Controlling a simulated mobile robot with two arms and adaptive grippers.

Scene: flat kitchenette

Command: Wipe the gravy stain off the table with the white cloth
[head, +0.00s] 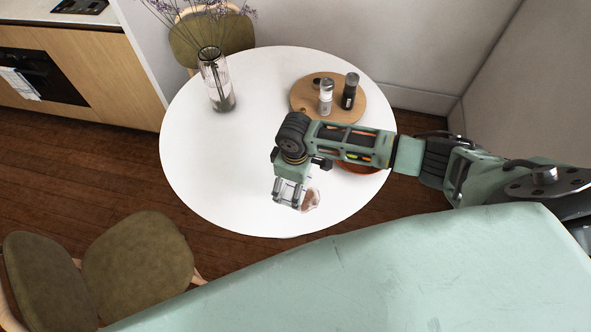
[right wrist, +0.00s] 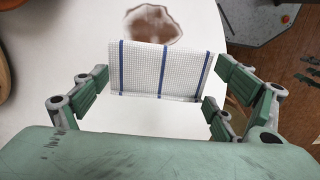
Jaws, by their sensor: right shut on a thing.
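The white table (head: 200,150) is round. A brown gravy stain (head: 312,200) lies near its front edge; it also shows in the right wrist view (right wrist: 153,24), just beyond the cloth. My right gripper (head: 288,196) is over the table, just left of the stain in the head view. In the right wrist view, it is shut on the white cloth (right wrist: 143,72), which has a fine grid and blue stripes and hangs between the fingers. I cannot tell whether the cloth touches the table. My left gripper is not in view.
A glass vase (head: 217,85) with dried flowers stands at the back left. A round wooden board (head: 303,99) holds a white shaker (head: 326,97) and a dark one (head: 349,91). A reddish-brown dish (head: 358,169) is partly hidden under my right arm. Chairs (head: 137,262) stand front left.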

